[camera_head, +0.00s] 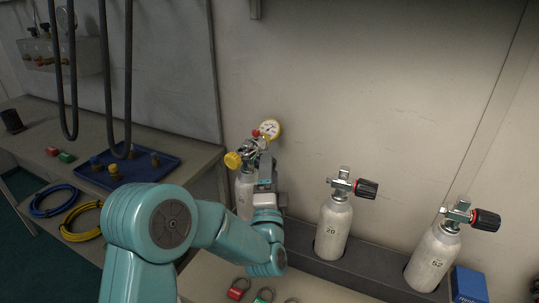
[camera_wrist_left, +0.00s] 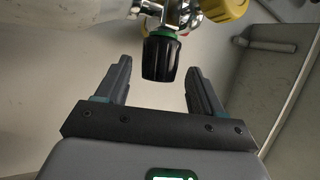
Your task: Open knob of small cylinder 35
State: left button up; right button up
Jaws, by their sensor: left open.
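A pale small cylinder (camera_head: 245,192) stands at the left of the rack, partly hidden by my left arm; I cannot read its number. Its valve carries a yellow knob (camera_head: 233,160) and a gauge (camera_head: 270,129). In the left wrist view, a black knob (camera_wrist_left: 159,58) with a green ring sits on the chrome valve, and the yellow knob (camera_wrist_left: 224,8) is at the upper right. My left gripper (camera_head: 264,166) is open at this valve. Its two fingers (camera_wrist_left: 158,78) stand on either side of the black knob's end, with gaps visible. My right gripper is out of view.
Cylinder 20 (camera_head: 332,230) and another cylinder (camera_head: 433,257) with black-red knobs stand to the right in the dark rack. A blue box (camera_head: 468,284) is at the far right. Padlocks (camera_head: 238,289) lie in front. A blue tray (camera_head: 128,171) and hoses are left.

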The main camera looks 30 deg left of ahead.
pick_arm(q)
jog(key=x, duration=0.4)
jog(key=shift+w+f, duration=0.1)
jog(key=c, duration=1)
jog(key=n+y+b, duration=0.1)
jog(key=b, duration=0.3)
jog(key=shift+f+t, duration=0.2)
jog(key=shift+t, duration=0.2)
jog(key=shift+r+b, duration=0.2)
jog(key=shift+b, duration=0.15)
jog(key=shift+r, duration=0.15)
jog(key=o, duration=1)
